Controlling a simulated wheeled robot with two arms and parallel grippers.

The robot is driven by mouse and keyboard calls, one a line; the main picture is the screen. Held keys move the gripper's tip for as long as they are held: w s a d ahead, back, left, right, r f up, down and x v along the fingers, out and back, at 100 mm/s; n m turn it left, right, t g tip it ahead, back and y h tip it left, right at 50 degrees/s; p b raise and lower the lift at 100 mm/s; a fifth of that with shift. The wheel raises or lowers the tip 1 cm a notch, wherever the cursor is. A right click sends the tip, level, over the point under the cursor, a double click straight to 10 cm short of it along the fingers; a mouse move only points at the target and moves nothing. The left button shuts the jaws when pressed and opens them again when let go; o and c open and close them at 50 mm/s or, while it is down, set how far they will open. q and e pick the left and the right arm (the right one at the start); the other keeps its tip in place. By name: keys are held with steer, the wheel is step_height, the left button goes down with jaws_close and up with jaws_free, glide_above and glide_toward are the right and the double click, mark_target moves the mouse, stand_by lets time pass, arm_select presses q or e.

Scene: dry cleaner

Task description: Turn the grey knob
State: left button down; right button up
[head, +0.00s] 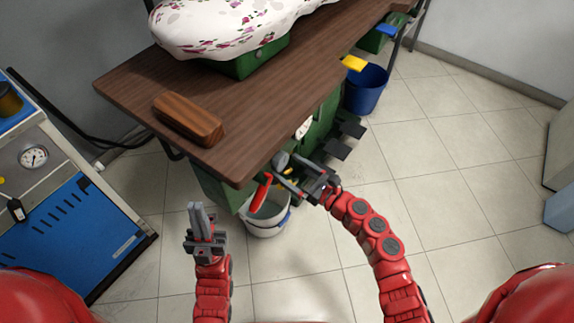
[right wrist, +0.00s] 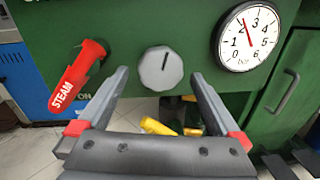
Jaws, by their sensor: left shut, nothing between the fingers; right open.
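The grey knob (right wrist: 160,68) is a round dial with a dark pointer line, on the green front panel in the right wrist view. Its line points up and slightly right. In the head view the knob (head: 281,160) shows under the table edge. My right gripper (head: 288,171) is open in front of the knob. In the right wrist view its fingers (right wrist: 160,75) stand to either side of the knob, with a gap on each side. My left gripper (head: 196,207) is shut and empty, out in front of the table and away from the knob.
A red STEAM handle (right wrist: 77,75) sticks out left of the knob, and a pressure gauge (right wrist: 248,37) sits to its right. A wooden tabletop (head: 150,85) overhangs the panel. A white bucket (head: 266,226) stands below. A blue machine (head: 85,240) stands at left.

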steer(key=shift+w+a, duration=0.45)
steer(key=shift+a, duration=0.15)
steer(key=shift+f, duration=0.1)
steer(key=c, duration=1.3)
